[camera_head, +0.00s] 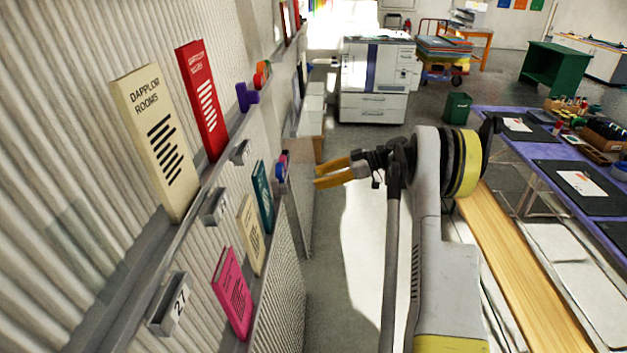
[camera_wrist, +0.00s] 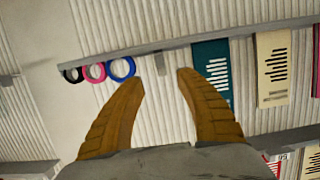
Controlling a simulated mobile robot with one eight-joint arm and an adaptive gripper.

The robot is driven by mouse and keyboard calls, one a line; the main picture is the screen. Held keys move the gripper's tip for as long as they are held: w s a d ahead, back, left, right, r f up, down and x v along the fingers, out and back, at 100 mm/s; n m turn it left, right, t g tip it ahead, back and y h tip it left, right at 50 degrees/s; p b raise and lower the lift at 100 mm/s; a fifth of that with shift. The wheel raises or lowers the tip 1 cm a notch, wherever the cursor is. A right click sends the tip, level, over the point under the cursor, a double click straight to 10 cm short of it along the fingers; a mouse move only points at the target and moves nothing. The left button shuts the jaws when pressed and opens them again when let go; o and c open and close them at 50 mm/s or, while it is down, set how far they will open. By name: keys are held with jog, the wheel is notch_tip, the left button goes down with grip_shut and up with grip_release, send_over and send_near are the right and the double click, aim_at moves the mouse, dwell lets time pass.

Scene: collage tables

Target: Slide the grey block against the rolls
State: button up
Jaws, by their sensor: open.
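The grey block (camera_wrist: 159,62) is a small plain piece on the narrow shelf in the wrist view, where shelf and books appear upside down. It lies between the rolls and the teal book. Three rolls stand side by side: black (camera_wrist: 73,75), pink (camera_wrist: 94,73) and blue (camera_wrist: 122,68). A gap separates the blue roll from the block. The rolls show small in the head view (camera_head: 282,170); I cannot make out the block there. My gripper (camera_head: 317,176) is open and empty, its orange fingers pointing at the shelf. In the wrist view its fingertips (camera_wrist: 160,77) lie either side of the block's line.
A teal book (camera_wrist: 212,72) and a cream book (camera_wrist: 272,68) stand on the block's other side. A pink book (camera_head: 232,293) is farther along. An upper shelf holds a cream (camera_head: 155,140) and a red book (camera_head: 203,98). Open floor lies beside the wall.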

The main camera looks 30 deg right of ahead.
jog(key=c, duration=0.3)
jog(key=shift+w+a, duration=0.15)
jog(key=shift+a, duration=0.3)
grip_shut()
jog(key=m+h+p, duration=0.1)
jog(key=h+p, duration=0.4)
send_near(278, 199)
notch_tip(278, 199, up, 2)
jog(key=s+a, duration=0.1)
jog(key=a, duration=0.1)
jog(key=s+a+r+h+p, duration=0.3)
jog(key=s+a+r+h, duration=0.1)
jog(key=s+h, duration=0.2)
jog(key=b+x, duration=0.1)
jog(key=x, duration=0.2)
jog(key=b+x, duration=0.1)
jog(key=x, duration=0.3)
jog(key=b+x, duration=0.2)
jog(key=x, duration=0.2)
jog(key=shift+s+a, duration=0.1)
jog(key=shift+a, duration=0.25)
jog(key=shift+w+d+r, duration=0.1)
jog(key=shift+w+d, duration=0.65)
jog(key=shift+w, duration=0.25)
jog(key=shift+w+d+r+b, duration=0.15)
jog(key=shift+w+d+b, duration=0.25)
jog(key=shift+w, duration=0.15)
